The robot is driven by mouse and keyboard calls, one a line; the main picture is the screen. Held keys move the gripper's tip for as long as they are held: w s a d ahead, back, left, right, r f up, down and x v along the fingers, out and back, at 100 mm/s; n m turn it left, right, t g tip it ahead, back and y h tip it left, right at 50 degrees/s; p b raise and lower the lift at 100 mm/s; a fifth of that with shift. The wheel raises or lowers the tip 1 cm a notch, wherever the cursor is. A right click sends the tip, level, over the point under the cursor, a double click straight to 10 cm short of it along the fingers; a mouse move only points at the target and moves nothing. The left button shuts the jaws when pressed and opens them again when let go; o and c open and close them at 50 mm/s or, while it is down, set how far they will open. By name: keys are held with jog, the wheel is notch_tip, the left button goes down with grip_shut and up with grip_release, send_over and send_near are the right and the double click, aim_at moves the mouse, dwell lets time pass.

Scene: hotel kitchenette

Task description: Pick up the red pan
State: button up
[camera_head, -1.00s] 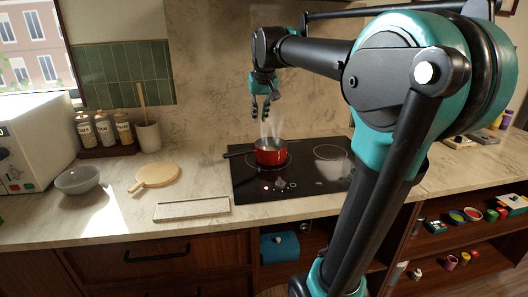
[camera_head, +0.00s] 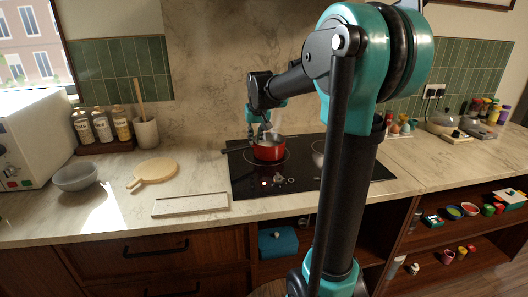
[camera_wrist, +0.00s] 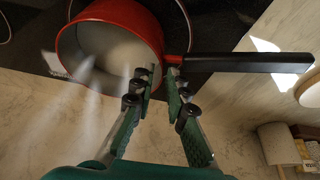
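The red pan (camera_head: 268,154) sits on the black cooktop, upright, with its dark handle (camera_head: 238,149) pointing left. Light-coloured contents and steam show in the pan. The wrist view shows the pan (camera_wrist: 158,29) close up, its black handle (camera_wrist: 250,62) running right. My gripper (camera_wrist: 159,74) is open, with a narrow gap between its two fingers. The fingertips are at the pan's rim near the handle's root, one overlapping the pan and the other beside the handle's base. Contact cannot be told. In the head view my gripper (camera_head: 257,132) is just behind the pan, partly hidden.
The black cooktop (camera_head: 300,180) is set in the marble counter. A round wooden board (camera_head: 155,173), a flat pale tray (camera_head: 190,205) and a grey bowl (camera_head: 75,177) lie to the left. A utensil crock (camera_head: 146,133) and bottles (camera_head: 102,127) stand at the back left.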

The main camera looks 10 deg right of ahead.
jog(key=x, duration=0.3)
jog(key=shift+f, duration=0.1)
grip_shut()
dwell(0.5)
